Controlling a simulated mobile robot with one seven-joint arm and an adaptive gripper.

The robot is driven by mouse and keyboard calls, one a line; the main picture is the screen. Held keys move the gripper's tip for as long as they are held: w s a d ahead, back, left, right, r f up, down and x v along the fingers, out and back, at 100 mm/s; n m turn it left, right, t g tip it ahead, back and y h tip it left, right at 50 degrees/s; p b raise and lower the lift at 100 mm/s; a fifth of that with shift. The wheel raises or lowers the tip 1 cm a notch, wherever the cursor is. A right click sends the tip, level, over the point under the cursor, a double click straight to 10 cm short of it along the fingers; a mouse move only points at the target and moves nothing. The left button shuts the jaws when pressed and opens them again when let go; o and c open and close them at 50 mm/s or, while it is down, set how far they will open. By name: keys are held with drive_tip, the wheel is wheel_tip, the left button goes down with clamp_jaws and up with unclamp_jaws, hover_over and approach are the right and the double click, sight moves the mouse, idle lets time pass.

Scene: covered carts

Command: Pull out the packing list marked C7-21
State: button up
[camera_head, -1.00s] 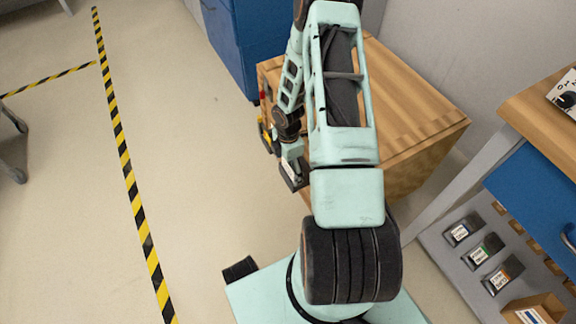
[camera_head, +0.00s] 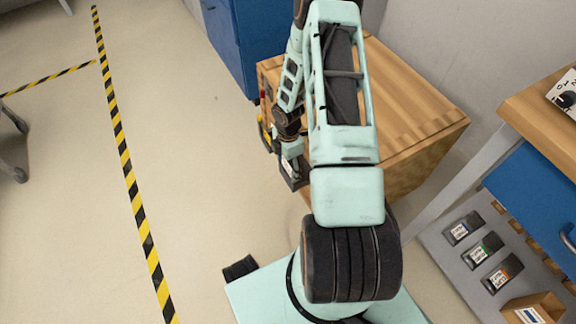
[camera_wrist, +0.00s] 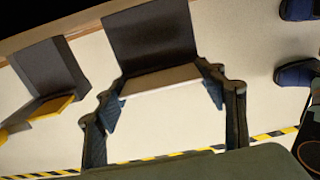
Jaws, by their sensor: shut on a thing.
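In the wrist view my gripper (camera_wrist: 165,88) has its two fingers at either end of a flat, pale, thin piece (camera_wrist: 160,80), which looks like a paper or packet edge. This piece sits at the mouth of a dark grey holder (camera_wrist: 149,38) on the wooden side of the cart. No marking is legible, so I cannot tell whether it reads C7-21. In the head view my gripper (camera_head: 293,168) is at the left side of the wooden cart (camera_head: 410,100), and the piece it holds is hardly visible.
A second dark holder (camera_wrist: 50,68) with a yellow item (camera_wrist: 52,107) is beside the first. Dark blue rounded objects (camera_wrist: 296,73) are at the right of the wrist view. A blue cabinet (camera_head: 270,40) stands behind the cart. Open floor with striped tape (camera_head: 125,155) lies left.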

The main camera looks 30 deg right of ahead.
drive_tip(key=shift+r+p, duration=2.9)
drive_tip(key=shift+r, duration=0.85)
drive_tip(key=shift+r, duration=0.15)
